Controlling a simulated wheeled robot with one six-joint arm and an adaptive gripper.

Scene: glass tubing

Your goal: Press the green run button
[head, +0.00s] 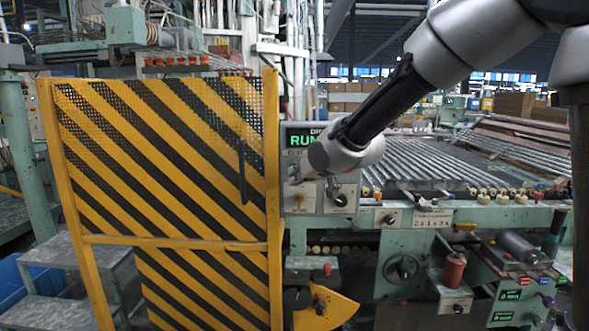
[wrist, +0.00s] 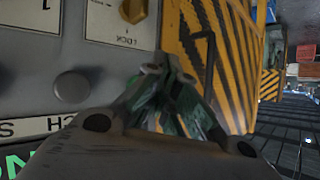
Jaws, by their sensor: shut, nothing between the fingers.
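The grey control panel (head: 298,203) stands right of the striped yellow gate in the head view, with a lit green "RUN" display (head: 300,140) at its top. My gripper (wrist: 165,69) is shut and empty in the wrist view, its fingertips together close to the panel face (wrist: 98,62). I cannot tell whether they touch it. In the head view my wrist covers the middle of the panel and hides most of the gripper.
A yellow switch (wrist: 133,10) marked "LOCK" and a round grey knob (wrist: 71,87) are on the panel near my gripper. The striped yellow gate (head: 170,160) stands close on the left. A roller conveyor (head: 440,165) extends to the right.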

